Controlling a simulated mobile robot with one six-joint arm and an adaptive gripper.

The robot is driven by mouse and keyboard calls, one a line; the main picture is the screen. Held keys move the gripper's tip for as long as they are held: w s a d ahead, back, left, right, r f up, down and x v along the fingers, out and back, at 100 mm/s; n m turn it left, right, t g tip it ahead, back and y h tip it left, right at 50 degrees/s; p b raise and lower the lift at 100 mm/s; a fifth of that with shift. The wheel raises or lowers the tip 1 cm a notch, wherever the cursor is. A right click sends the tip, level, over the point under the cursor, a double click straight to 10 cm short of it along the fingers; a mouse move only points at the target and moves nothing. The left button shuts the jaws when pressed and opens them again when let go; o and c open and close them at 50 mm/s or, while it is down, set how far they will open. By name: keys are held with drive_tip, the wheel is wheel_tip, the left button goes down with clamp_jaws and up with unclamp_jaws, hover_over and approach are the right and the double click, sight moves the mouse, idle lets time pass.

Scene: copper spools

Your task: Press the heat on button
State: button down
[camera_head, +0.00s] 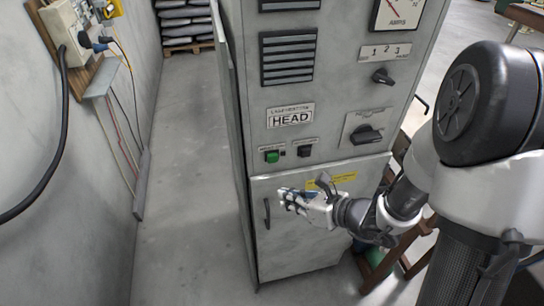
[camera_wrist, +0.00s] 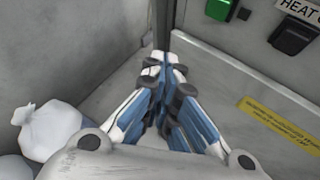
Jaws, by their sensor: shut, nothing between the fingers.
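A grey cabinet (camera_head: 320,215) carries a green button (camera_head: 271,157) and, to its right, a dark square button (camera_head: 304,152), each under a small label. In the wrist view the green button (camera_wrist: 220,9) is at the top. The dark button (camera_wrist: 292,36) is at the upper right, below a label (camera_wrist: 300,8) that reads "HEAT" and is cut off by the frame. My gripper (camera_head: 284,198) is shut and empty, in front of the lower door and below both buttons. In the wrist view its fingertips (camera_wrist: 165,66) meet left of and below the buttons. It appears to touch neither.
A dark rotary knob (camera_head: 366,134) sits right of the buttons, and a door handle (camera_head: 267,213) is near my fingertips. White bags (camera_wrist: 48,132) lie at the wrist view's left. The aisle floor (camera_head: 185,190) left of the cabinet is clear.

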sight(273, 158)
drive_tip(key=shift+w, duration=0.1)
drive_tip(key=w+a+p, duration=0.1)
drive_tip(key=w+a, duration=0.1)
drive_tip(key=w, duration=0.6)
drive_tip(key=shift+w+a+p, duration=0.15)
drive_tip(key=shift+a+p, duration=0.15)
drive_tip(key=shift+w, duration=0.1)
idle(1.2)
drive_tip(key=shift+w+a, duration=0.1)
drive_tip(key=shift+w, duration=0.2)
drive_tip(key=shift+w+a, duration=0.1)
drive_tip(key=shift+w, duration=0.35)
idle(0.8)
drive_tip(key=shift+s, duration=0.1)
drive_tip(key=shift+s+d+b, duration=0.2)
drive_tip(key=shift+s+b, duration=0.2)
drive_tip(key=shift+s, duration=0.35)
